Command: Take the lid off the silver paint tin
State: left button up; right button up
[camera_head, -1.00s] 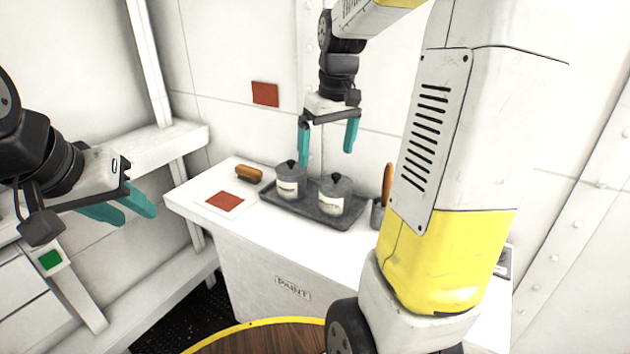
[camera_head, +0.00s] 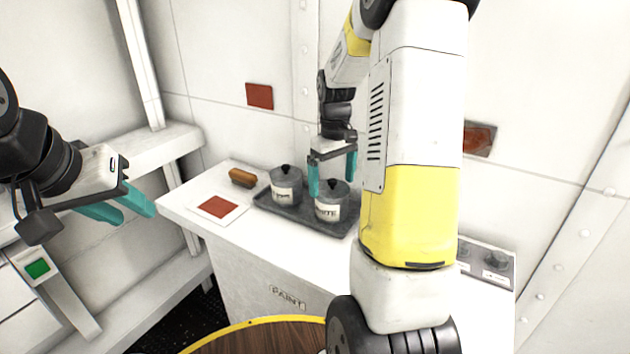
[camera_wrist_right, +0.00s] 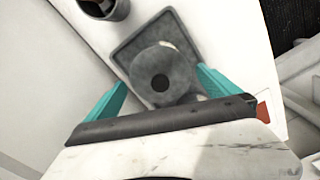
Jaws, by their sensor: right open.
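Two grey lidded paint tins with black knobs stand on a dark tray (camera_head: 301,217). The right tin (camera_head: 331,212) has a label ending in "ITE". The left tin's (camera_head: 285,190) label is too small to read, so I cannot confirm it is the silver one. Both lids are on. My right gripper (camera_head: 332,186) is open above the right tin, fingers to either side of its knob. My left gripper (camera_head: 137,216) is open and empty, away from the counter.
A brown brush (camera_head: 242,178) and a card with a red square (camera_head: 218,207) lie left of the tray. A dark pot (camera_wrist_right: 110,8) stands beside the tray in the wrist view. A panel with knobs (camera_head: 487,260) is at the counter's right. The front counter top is clear.

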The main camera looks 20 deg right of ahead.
jog(key=shift+f, duration=0.15)
jog(key=c, duration=1.1)
jog(key=shift+c, duration=0.3)
